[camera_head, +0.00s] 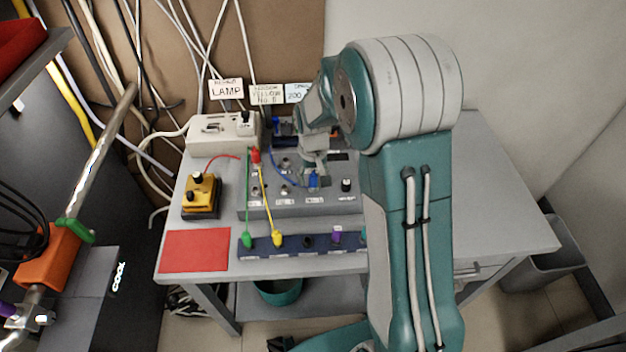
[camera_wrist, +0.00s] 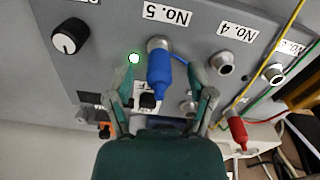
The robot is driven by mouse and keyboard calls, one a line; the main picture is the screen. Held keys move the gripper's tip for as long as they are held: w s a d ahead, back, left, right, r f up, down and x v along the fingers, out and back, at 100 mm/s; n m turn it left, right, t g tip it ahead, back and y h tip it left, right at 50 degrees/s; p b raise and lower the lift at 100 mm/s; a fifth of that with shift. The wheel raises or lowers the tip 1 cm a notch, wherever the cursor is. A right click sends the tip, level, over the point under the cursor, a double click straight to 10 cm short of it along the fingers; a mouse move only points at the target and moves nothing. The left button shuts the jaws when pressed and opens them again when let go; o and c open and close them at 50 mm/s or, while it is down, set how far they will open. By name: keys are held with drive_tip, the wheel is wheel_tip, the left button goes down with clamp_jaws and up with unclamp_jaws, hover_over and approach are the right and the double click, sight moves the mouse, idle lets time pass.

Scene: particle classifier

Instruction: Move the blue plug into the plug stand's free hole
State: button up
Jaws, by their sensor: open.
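The blue plug (camera_wrist: 160,80) sits at the socket marked No. 5 on the grey panel; it also shows in the head view (camera_head: 313,180). A blue cable runs from it. My gripper (camera_wrist: 165,84) is open, with one finger on each side of the plug and gaps visible. In the head view my gripper (camera_head: 314,168) is over the panel, just above the plug. The dark blue plug stand (camera_head: 292,249) lies along the table's front edge. It holds a green plug (camera_head: 247,240), a yellow plug (camera_head: 278,240) and a purple plug (camera_head: 337,236). A dark round spot between yellow and purple looks like the free hole.
The grey panel (camera_head: 290,208) carries a black knob (camera_wrist: 70,36), metal sockets and a lit green lamp (camera_wrist: 134,58). A red plug (camera_wrist: 238,130) and coloured cables lie nearby. A yellow box (camera_head: 201,197) and red mat (camera_head: 195,250) are at left. My arm hides the stand's right end.

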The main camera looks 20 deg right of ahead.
sight(313, 174)
clamp_jaws()
drive_tip(key=shift+r, duration=0.55)
wheel_tip(313, 174, up, 2)
drive_tip(key=shift+r, duration=0.2)
drive_tip(key=s+r, duration=0.9)
drive_tip(key=s, duration=0.5)
drive_tip(key=shift+d+r, duration=0.3)
drive_tip(key=shift+d, duration=0.15)
